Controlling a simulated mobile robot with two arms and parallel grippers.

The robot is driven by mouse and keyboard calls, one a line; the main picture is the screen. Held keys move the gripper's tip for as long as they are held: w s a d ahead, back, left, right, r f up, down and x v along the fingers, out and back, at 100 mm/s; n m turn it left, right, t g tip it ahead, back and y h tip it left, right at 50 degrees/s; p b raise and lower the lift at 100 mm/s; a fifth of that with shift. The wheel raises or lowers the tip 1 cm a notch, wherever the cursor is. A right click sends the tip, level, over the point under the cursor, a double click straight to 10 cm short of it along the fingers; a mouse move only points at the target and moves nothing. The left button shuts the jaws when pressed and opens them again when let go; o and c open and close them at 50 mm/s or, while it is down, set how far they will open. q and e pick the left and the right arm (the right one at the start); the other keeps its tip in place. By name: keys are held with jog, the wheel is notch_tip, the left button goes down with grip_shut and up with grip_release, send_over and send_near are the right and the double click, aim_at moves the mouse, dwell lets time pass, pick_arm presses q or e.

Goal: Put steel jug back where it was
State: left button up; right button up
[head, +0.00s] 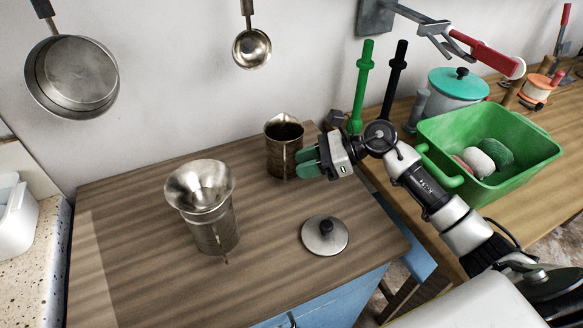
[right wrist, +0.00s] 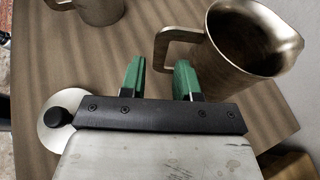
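A steel jug (head: 283,150) stands upright at the back right of the wooden counter; its mouth and handle show in the right wrist view (right wrist: 232,60). My right gripper (head: 308,161) has green fingers and is beside this jug. In the right wrist view my right gripper (right wrist: 160,78) is open, its fingers apart. The jug's handle lies in front of the gap between the fingers; I cannot tell whether they touch it. A second steel jug (head: 218,235) with a funnel (head: 200,187) in its mouth stands nearer the middle. My left gripper is not in view.
A round lid (head: 325,235) with a black knob lies near the front right of the counter (head: 130,220). A green basin (head: 490,140) and a teal-lidded pot (head: 458,88) stand on the right bench. A pan (head: 72,75) and a ladle (head: 251,48) hang above.

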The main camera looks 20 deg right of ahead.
jog(key=b+v, duration=0.1)
jog(key=v, duration=0.7)
